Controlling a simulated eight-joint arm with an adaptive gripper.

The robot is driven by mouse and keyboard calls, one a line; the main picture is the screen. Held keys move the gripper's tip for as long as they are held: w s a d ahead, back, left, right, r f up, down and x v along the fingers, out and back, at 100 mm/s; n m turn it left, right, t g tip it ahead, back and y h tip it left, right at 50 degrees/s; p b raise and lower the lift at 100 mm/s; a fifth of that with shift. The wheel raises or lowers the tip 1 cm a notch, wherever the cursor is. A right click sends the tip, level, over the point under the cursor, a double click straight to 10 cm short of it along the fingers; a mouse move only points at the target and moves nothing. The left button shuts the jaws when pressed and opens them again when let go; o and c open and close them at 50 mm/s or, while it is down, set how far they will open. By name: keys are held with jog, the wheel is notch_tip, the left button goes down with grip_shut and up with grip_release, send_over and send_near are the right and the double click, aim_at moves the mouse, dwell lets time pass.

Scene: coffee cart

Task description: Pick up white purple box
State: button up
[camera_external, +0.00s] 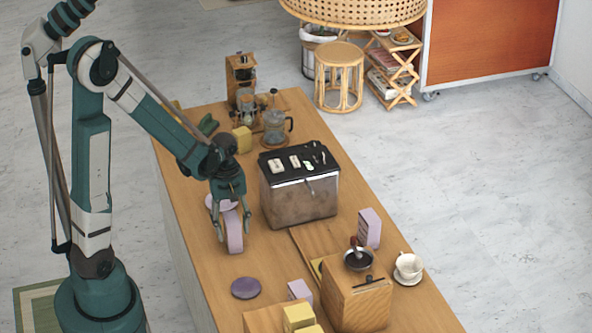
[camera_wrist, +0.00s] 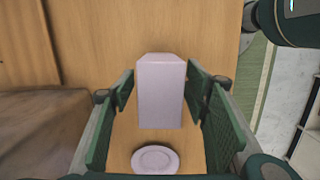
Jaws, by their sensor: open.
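A pale lilac-white box (camera_external: 235,237) stands on the wooden cart top below my gripper (camera_external: 232,228). In the wrist view the box (camera_wrist: 160,95) lies between the two green fingers of my gripper (camera_wrist: 161,88). The fingers are open, with a gap on each side of the box. Two other white and purple boxes show in the external view: one (camera_external: 369,228) stands right of the metal machine, and one (camera_external: 300,290) is near the front.
A metal machine (camera_external: 300,195) stands right of my gripper. A pale pink plate (camera_wrist: 155,159) lies close to the box. A purple disc (camera_external: 246,288) lies in front on bare wood. A white cup (camera_external: 408,266) and wooden box (camera_external: 357,300) stand to the right.

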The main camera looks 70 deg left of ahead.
aim_at(232, 220)
jog(key=shift+d+f, duration=0.2)
jog(key=shift+f, duration=1.05)
jog(key=shift+d+f, duration=0.2)
jog(key=shift+f, duration=1.05)
jog(key=shift+c, duration=0.6)
jog(key=c, duration=1.2)
jog(key=shift+o, duration=0.2)
jog(key=shift+r, duration=0.15)
jog(key=shift+r+p, duration=0.35)
jog(key=shift+r, duration=4.55)
